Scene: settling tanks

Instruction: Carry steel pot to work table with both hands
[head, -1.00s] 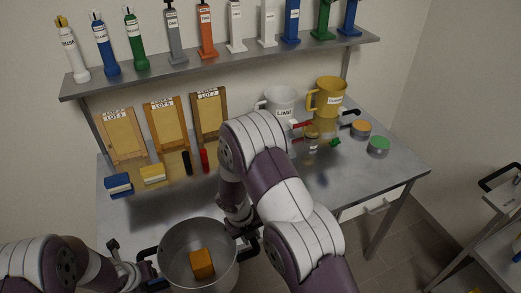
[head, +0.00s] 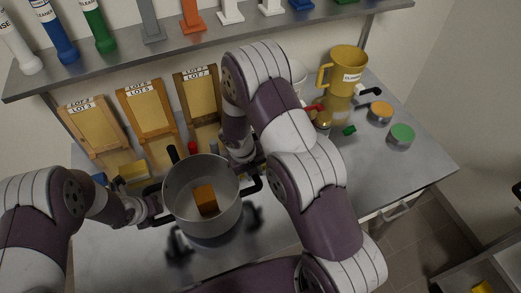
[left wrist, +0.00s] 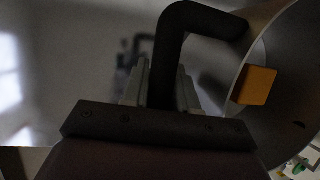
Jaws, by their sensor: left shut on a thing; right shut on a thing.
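The steel pot (head: 218,228) is upright over the front part of the grey work table (head: 420,165), with dark shadows on the top below it; it appears raised above the surface. An orange block (head: 205,200) lies inside; it also shows in the left wrist view (left wrist: 254,86). My left gripper (head: 152,207) is shut on the pot's left black handle, which rises between its fingers in the left wrist view (left wrist: 162,85). My right gripper (head: 252,174) is shut on the right handle, partly hidden by my right arm.
Several framed boards (head: 148,112) lean at the back left, with a yellow sponge (head: 134,172) before them. A yellow jug (head: 342,70), an orange-topped tin (head: 380,112) and a green-topped tin (head: 401,136) stand at the right. A bottle shelf (head: 190,38) runs above. The table's right front is clear.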

